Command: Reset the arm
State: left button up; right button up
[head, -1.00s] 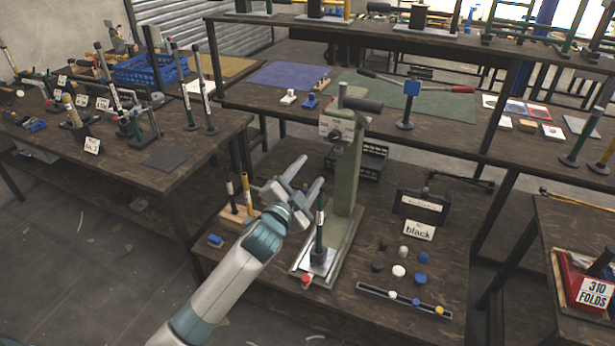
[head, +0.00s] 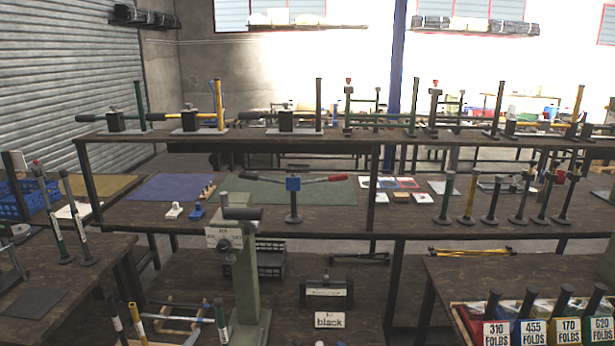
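No arm or gripper of mine shows in the head view now. The green rivet press (head: 244,270) stands upright on the low bench in the lower middle, its base cut off by the bottom edge. A dark green post (head: 221,322) stands at its left. The ends of a black post (head: 115,318) and a yellow post (head: 137,324) show at the lower left.
A long bench with a shelf crosses the middle, holding a blue mat (head: 176,187), a green mat (head: 330,190) and a blue-headed tool (head: 293,197). Labelled bins (head: 497,332) stand at the lower right. A blue crate (head: 30,198) is at the left.

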pick_arm(q)
jog(key=s+f+n+g, duration=0.1)
jog(key=s+f+g, duration=0.1)
jog(key=s+f, duration=0.8)
jog(key=s+f+n+g, duration=0.1)
jog(key=s+f+g, duration=0.3)
jog(key=f, duration=1)
jog(key=s+f+n+g, duration=0.1)
jog(key=s+f+n, duration=0.1)
jog(key=s+f, duration=0.9)
jog(key=s+f+n+g, duration=0.1)
jog(key=s+f, duration=0.5)
jog(key=s, duration=0.6)
jog(key=s+d+f+n+g, duration=0.1)
jog(key=s+f+g, duration=0.2)
jog(key=s, duration=1)
jog(key=s+d+f+g, duration=0.1)
jog(key=s+f+g, duration=0.1)
jog(key=s+f, duration=0.8)
jog(key=s, duration=0.3)
jog(key=shift+n+g, duration=0.4)
